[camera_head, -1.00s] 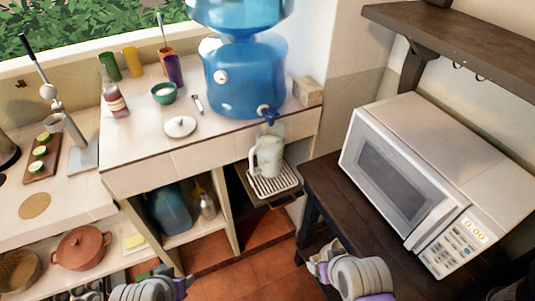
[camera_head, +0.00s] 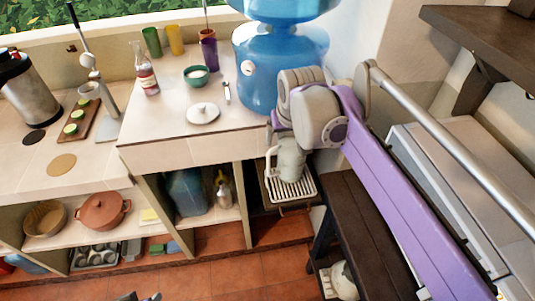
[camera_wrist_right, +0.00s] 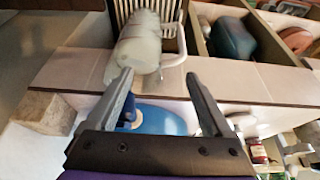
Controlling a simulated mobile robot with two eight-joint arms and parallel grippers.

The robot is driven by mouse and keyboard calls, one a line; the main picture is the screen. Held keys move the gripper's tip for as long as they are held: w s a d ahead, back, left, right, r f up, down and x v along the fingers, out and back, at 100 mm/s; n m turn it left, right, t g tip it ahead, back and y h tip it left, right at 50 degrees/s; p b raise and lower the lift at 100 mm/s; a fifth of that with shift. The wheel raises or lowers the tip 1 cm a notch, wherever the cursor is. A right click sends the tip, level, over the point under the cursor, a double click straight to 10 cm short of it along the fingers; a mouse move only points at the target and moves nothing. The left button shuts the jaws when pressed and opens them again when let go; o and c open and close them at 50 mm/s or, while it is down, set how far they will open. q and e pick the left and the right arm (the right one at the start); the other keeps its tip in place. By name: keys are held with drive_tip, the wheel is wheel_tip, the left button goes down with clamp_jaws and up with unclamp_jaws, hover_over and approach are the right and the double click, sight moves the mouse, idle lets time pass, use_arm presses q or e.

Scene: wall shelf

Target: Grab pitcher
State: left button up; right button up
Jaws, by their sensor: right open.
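The pale pitcher (camera_head: 291,160) stands on a slatted drip tray (camera_head: 288,189) below the counter, under the blue water dispenser's tap. In the right wrist view the pitcher (camera_wrist_right: 138,45) shows with its white handle on the right side. My right gripper (camera_wrist_right: 158,77) is open and empty, with its two fingers pointing towards the pitcher and its handle, apart from both as far as I can tell. In the head view my right wrist covers the pitcher's top and hides the fingers. A small grey part at the bottom edge looks like my left gripper (camera_head: 142,297); its jaws are unclear.
The large blue water dispenser (camera_head: 262,60) stands on the counter (camera_head: 190,140) above the pitcher. Cabinet walls border the tray. A wall shelf (camera_head: 490,35) is at upper right.

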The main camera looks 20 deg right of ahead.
sight(278, 146)
drive_tip(key=x, duration=0.5)
drive_tip(key=w+x, duration=0.1)
drive_tip(key=x, duration=0.4)
drive_tip(key=shift+w+a+f+b, duration=0.1)
drive_tip(key=shift+w+a+b, duration=0.1)
drive_tip(key=shift+b, duration=0.2)
clamp_jaws()
idle(1.0)
